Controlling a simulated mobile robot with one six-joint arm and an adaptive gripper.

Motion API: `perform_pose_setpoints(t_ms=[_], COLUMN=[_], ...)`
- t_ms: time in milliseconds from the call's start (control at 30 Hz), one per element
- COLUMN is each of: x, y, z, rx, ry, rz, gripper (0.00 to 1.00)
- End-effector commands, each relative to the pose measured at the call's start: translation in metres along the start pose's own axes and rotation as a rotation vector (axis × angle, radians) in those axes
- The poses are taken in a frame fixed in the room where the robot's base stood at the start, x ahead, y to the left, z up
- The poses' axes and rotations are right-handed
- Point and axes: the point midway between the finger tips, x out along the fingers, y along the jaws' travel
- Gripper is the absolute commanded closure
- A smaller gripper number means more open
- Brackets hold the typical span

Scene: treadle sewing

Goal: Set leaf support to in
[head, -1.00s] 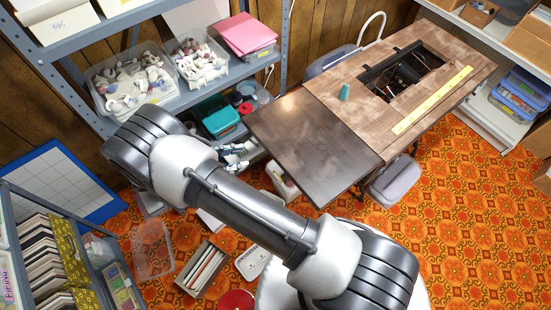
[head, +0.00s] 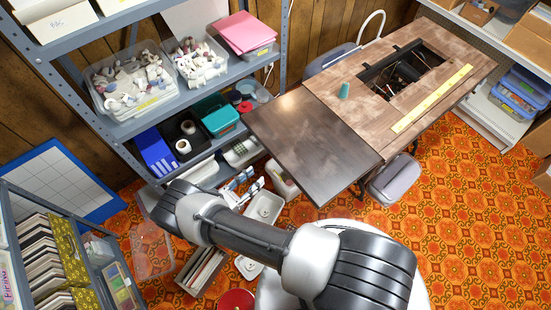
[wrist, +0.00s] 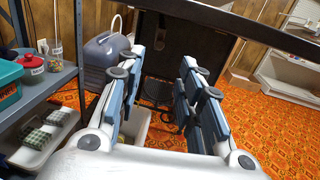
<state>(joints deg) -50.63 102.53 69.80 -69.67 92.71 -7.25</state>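The sewing table (head: 335,75) has a brown top with an open well. Its dark leaf (head: 315,140) is raised, about level with the top, on the left side. In the wrist view the leaf's dark edge (wrist: 255,28) crosses the upper right, and a dark panel (wrist: 178,45) stands below and behind it. I cannot make out the leaf support clearly in either view. My gripper (wrist: 160,78) is open with nothing between its fingers. It points toward the dark panel from below the leaf's level, and its fingers partly hide what lies beyond.
A grey metal shelf (head: 195,90) with bins stands close on the left. A grey rounded case (wrist: 105,55) stands beyond the left fingers. A white bin (wrist: 135,125) lies below the gripper.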

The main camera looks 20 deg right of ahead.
Motion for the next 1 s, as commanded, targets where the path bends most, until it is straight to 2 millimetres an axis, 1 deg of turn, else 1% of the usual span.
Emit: perform_pose_setpoints(t_ms=[33,300,400,500,600,700,967,1000], x=[0.013,0.071,0.088,0.101,0.110,0.113,0.114,0.114], y=[-0.001,-0.001,-0.001,-0.001,0.000,0.000,0.000,0.000], z=[0.000,0.000,0.000,0.000,0.000,0.000,0.000,0.000], rx=[0.000,0.000,0.001,0.000,0.000,0.001,0.001,0.001], ry=[-0.001,0.000,0.000,0.000,0.001,0.001,0.001,0.001], rz=[-0.005,-0.006,-0.005,-0.003,-0.002,-0.001,0.000,0.000], gripper=[0.66,0.66,0.66,0.66,0.66,0.66,0.66,0.68])
